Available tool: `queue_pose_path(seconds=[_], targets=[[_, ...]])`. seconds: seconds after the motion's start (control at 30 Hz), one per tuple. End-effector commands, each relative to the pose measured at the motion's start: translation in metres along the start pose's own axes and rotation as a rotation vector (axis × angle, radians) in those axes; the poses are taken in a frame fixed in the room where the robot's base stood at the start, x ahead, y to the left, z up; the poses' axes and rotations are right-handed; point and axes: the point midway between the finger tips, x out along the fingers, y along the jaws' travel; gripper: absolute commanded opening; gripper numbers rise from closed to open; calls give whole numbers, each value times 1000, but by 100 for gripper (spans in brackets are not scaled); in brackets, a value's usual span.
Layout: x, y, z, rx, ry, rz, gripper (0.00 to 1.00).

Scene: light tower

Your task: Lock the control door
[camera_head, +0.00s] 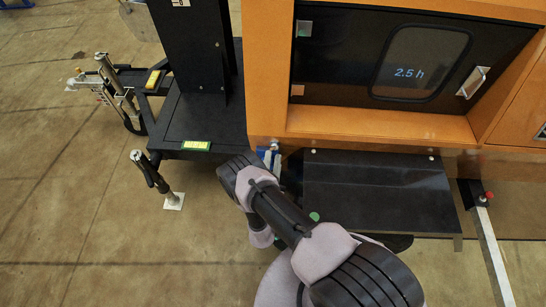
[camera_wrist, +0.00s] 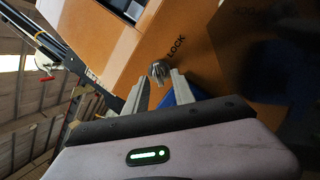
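The control door (camera_head: 335,60) is a dark panel with a window reading "2.5 h", set in an orange housing. It looks closed in the head view. In the wrist view, a small silver lock knob or key (camera_wrist: 159,71) sits on the orange panel beside the word "LOCK". My gripper (camera_wrist: 161,77) is open, with its two grey fingers on either side of the knob in the picture. I cannot tell whether they touch it. In the head view my gripper (camera_head: 272,155) is at the housing's lower left corner, partly hidden by my arm.
A silver door handle (camera_head: 473,82) is at the door's right side. A black plate (camera_head: 380,190) juts out below the housing. A black mast base (camera_head: 200,120) stands to the left, with an outrigger leg (camera_head: 150,175). The floor at lower left is clear.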

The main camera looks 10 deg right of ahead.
Motion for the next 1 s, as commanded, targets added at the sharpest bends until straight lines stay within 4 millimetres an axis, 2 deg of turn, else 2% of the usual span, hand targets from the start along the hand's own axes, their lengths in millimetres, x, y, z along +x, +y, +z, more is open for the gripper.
queue_pose_path(seconds=[0.1,0.2,0.47,0.63,1.0], targets=[[14,-2,-1,1,-2,-1,31],[19,0,0,0,0,0,31],[21,1,1,0,0,0,31],[20,1,0,0,0,0,0],[20,2,2,38,1,-3,0]])
